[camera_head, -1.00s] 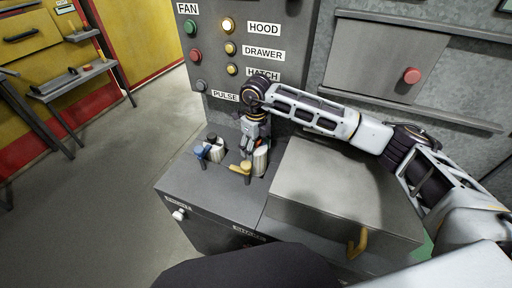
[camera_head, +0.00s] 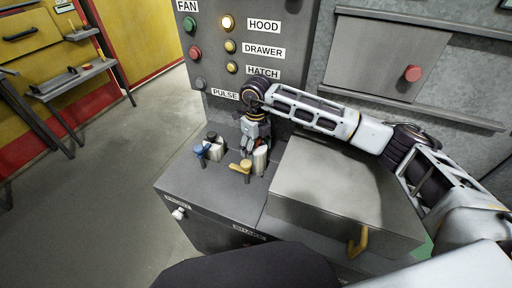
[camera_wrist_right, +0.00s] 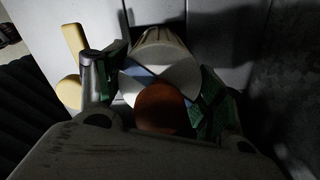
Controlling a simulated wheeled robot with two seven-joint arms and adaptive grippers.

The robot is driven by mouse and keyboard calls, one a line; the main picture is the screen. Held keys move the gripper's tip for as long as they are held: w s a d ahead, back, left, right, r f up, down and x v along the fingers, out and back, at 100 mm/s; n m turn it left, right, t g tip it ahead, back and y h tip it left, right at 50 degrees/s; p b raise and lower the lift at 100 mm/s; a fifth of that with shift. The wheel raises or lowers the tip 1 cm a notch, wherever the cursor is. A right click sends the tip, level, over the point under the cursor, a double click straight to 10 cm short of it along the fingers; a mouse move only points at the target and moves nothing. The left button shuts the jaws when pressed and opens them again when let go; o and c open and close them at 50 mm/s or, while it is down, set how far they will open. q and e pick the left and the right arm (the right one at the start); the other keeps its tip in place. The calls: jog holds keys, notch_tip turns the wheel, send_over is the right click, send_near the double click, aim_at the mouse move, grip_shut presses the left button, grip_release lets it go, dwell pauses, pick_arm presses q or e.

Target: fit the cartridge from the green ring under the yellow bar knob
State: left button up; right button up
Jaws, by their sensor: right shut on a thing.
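My right gripper (camera_head: 250,143) is shut on the cartridge, low over the grey cabinet top, just behind the yellow bar knob (camera_head: 240,169). In the right wrist view the cartridge shows a round orange-brown end (camera_wrist_right: 162,108) with blue and white parts around it, between green finger pads. A pale cylinder (camera_head: 260,159) stands right of the yellow bar knob; it probably also shows beyond the cartridge in the wrist view (camera_wrist_right: 163,48). In that view the yellow bar knob (camera_wrist_right: 74,50) is at left. The cartridge's far end is hidden. I cannot see a green ring or my left gripper.
A blue bar knob (camera_head: 201,150) with a pale cylinder (camera_head: 216,151) stands to the left on the cabinet top. A raised grey box (camera_head: 340,185) with a yellow handle (camera_head: 358,243) is at right. A button panel (camera_head: 245,50) rises behind.

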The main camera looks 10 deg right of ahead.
jog(key=shift+f+b, duration=1.5)
jog(key=shift+f, duration=0.7)
dwell(4.0)
jog(key=o, duration=1.7)
jog(key=shift+o, duration=0.2)
jog(key=shift+r, duration=0.1)
jog(key=shift+d+r, duration=0.1)
jog(key=shift+r, duration=3.8)
